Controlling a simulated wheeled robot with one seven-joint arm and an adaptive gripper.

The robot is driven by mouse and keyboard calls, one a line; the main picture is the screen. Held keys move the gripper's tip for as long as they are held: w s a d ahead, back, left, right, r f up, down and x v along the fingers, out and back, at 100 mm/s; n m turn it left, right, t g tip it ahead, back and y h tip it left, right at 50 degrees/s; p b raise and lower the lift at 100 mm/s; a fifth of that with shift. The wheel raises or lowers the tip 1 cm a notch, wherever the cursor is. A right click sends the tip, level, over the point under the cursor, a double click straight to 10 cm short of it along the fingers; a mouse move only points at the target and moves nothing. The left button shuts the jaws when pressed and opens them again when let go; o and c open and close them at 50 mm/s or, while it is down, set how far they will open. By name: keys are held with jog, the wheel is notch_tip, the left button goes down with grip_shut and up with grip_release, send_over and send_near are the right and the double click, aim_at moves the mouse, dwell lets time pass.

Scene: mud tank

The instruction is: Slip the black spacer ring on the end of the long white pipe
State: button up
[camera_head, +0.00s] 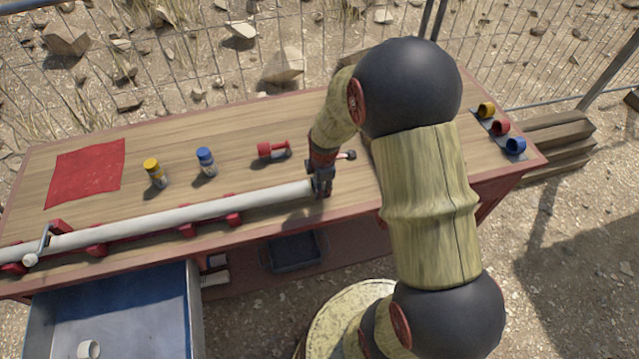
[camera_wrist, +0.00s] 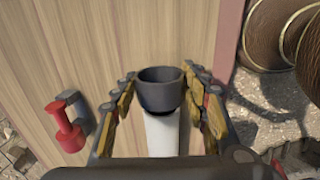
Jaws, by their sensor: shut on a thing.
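The long white pipe (camera_head: 180,218) lies across the front of the bench in red cradles. Its right end reaches my gripper (camera_head: 322,186). In the wrist view, the black spacer ring (camera_wrist: 160,92) is between the two fingers of my gripper (camera_wrist: 161,82), which is shut on it. The white pipe (camera_wrist: 161,136) runs up to the ring's lower edge and is in line with it. How far the pipe sits inside the ring is hidden. In the head view my gripper hides the ring.
A yellow-capped bottle (camera_head: 155,174), blue-capped bottle (camera_head: 206,162) and red sheet (camera_head: 86,172) are farther left. Coloured rings (camera_head: 501,128) sit at the right end. A blue drawer (camera_head: 130,310) holds a white ring (camera_head: 88,349).

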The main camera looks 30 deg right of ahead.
aim_at(298, 187)
jog(key=shift+w+a, duration=0.25)
jog(key=shift+a, duration=0.45)
jog(key=shift+a, duration=0.3)
jog(key=shift+w+a, duration=0.15)
jog(key=shift+a, duration=0.2)
jog(key=shift+w+a, duration=0.1)
jog(key=shift+a, duration=0.2)
jog(key=shift+w+a, duration=0.1)
jog(key=shift+a, duration=0.25)
jog(key=shift+w+a, duration=0.1)
jog(key=shift+a, duration=0.2)
jog(key=shift+w+a, duration=0.1)
jog(key=shift+a, duration=0.25)
jog(key=shift+w+a, duration=0.1)
jog(key=shift+a, duration=0.2)
jog(key=shift+a, duration=0.35)
